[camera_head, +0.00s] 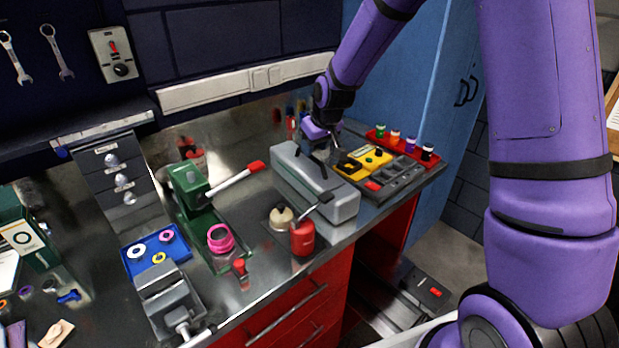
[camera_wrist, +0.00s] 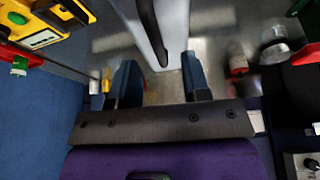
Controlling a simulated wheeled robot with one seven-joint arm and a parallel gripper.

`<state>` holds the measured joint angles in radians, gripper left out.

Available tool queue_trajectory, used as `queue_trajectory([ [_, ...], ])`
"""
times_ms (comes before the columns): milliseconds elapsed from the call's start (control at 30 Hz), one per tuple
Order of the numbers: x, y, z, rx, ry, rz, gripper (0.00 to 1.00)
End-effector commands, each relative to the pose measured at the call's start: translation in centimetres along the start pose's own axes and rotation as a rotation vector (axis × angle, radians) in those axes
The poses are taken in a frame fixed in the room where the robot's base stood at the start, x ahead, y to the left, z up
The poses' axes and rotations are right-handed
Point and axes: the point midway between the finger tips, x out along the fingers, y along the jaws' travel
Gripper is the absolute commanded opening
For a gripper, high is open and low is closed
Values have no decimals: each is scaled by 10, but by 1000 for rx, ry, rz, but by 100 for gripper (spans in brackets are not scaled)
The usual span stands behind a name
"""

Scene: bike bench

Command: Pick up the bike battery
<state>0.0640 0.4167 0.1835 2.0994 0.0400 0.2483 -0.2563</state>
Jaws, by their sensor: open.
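The long grey case on the bench, which I take to be the bike battery (camera_head: 335,205), has rounded ends and a dark strip or handle along its top. My gripper (camera_head: 318,158) is at its far part, close above it, and hides some of its top. In the wrist view the grey battery (camera_wrist: 140,22) with its black strip runs in from the top towards the gap between the two blue fingers of my gripper (camera_wrist: 160,80). The fingers are apart, with nothing clearly held between them. I cannot tell whether they touch the battery.
A grey and yellow tray (camera_head: 400,180) and a red rack of small bottles (camera_head: 402,145) stand right of the battery. A red can (camera_head: 302,238) is close in front. A green press (camera_head: 190,190) with a red-tipped lever stands left. The wall (camera_head: 230,45) is behind.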

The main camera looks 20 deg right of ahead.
Motion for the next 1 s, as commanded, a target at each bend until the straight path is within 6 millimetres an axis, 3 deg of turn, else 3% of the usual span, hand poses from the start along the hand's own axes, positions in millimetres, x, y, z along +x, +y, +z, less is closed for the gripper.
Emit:
queue_trajectory([
  [233,17,1,-1,0,-2,0,44],
  [533,54,3,-4,0,-1,0,44],
  [867,58,3,-4,0,1,1,44],
  [1000,58,3,-4,0,1,1,11],
])
